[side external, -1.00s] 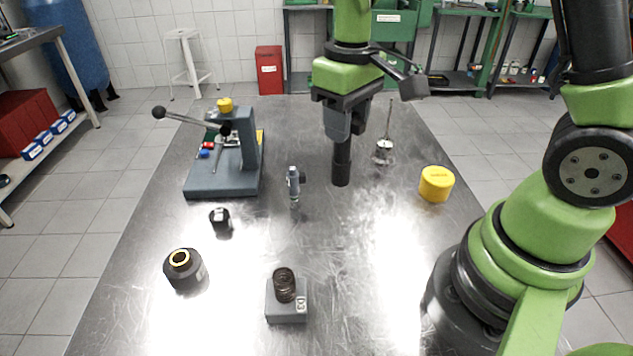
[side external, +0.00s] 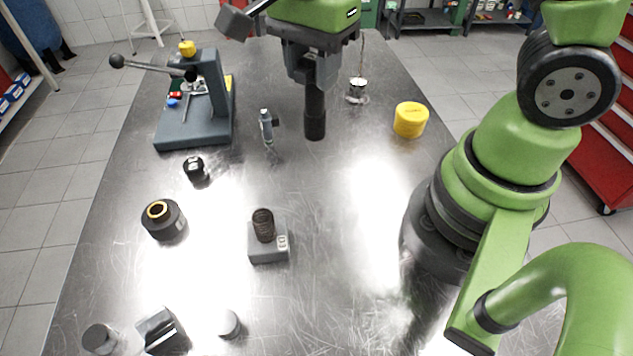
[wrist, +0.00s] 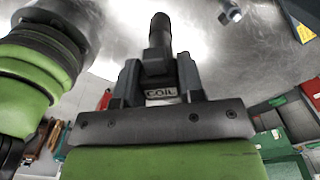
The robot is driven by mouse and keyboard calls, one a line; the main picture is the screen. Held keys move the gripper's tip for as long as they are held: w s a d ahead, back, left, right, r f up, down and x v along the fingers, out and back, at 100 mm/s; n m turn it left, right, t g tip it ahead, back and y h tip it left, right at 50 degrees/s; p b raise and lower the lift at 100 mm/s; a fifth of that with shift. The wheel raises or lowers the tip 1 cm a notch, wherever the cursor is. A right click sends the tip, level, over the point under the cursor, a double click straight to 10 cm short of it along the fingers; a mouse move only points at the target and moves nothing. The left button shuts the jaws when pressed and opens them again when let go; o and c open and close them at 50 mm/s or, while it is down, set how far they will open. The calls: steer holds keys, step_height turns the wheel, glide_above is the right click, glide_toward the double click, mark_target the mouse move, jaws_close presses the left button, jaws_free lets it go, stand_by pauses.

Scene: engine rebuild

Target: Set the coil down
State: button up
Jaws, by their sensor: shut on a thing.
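The coil is a slim dark cylinder (side external: 314,116) hanging upright below my gripper (side external: 312,85) in the side view, over the far middle of the metal table (side external: 340,200). My gripper (wrist: 161,82) is shut on it.
Left of the coil stand a small injector-like part (side external: 266,127) and a grey lever press (side external: 195,105). A yellow cap (side external: 410,120) and a metal part with a rod (side external: 357,90) are to the right. A spring on a grey block (side external: 268,245) stands nearer. The table between is bare.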

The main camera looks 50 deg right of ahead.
steer(key=m, duration=0.2)
steer(key=a+m, duration=0.1)
steer(key=m, duration=0.1)
steer(key=s+m, duration=0.1)
steer(key=m, duration=0.2)
steer(key=shift+a+r, duration=0.1)
steer(key=shift+a, duration=0.1)
step_height(320, 180, down, 10)
steer(key=shift+r, duration=0.2)
steer(key=shift+f, duration=0.15)
steer(key=o, duration=1)
